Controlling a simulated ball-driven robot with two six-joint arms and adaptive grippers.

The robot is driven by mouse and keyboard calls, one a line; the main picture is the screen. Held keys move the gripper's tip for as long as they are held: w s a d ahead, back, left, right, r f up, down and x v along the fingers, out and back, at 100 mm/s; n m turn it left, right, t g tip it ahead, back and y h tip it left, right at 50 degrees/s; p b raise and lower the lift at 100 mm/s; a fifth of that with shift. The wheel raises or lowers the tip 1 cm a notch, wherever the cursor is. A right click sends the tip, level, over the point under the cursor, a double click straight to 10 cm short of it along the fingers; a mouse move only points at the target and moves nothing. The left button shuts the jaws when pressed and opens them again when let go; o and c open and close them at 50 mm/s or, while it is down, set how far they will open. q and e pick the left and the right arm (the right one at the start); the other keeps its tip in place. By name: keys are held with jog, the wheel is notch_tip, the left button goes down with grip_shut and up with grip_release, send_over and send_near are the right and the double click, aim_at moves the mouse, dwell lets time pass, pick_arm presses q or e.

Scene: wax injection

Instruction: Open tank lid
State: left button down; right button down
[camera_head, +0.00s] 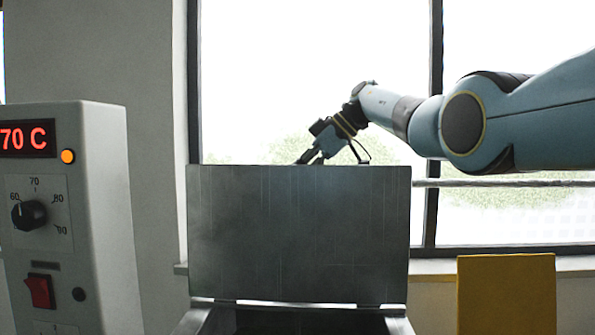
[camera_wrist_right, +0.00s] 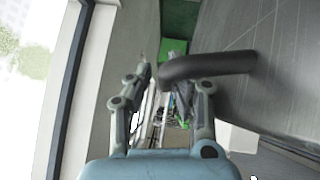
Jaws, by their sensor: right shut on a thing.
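The tank lid (camera_head: 298,235) is a grey metal panel. It stands about upright over the tank (camera_head: 197,322), whose rim shows at the bottom of the head view. In the right wrist view the lid (camera_wrist_right: 275,65) fills the right side. A dark curved handle (camera_wrist_right: 215,64) reaches from it to my right gripper (camera_wrist_right: 160,78), which is shut on it. The lid partly hides the fingertips in the head view. My left gripper is not in view.
A grey control box (camera_head: 95,220) with a red display, a knob and a red switch stands at the left. A yellow panel (camera_head: 506,295) stands at the lower right. A window (camera_head: 310,80) is behind the lid.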

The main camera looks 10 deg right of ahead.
jog(key=shift+w+d, duration=0.2)
jog(key=c, duration=1.6)
grip_release()
jog(key=shift+c, duration=0.2)
jog(key=shift+w+f, duration=0.1)
jog(key=shift+f, duration=0.15)
jog(key=v, duration=1.2)
jog(key=shift+r, duration=0.2)
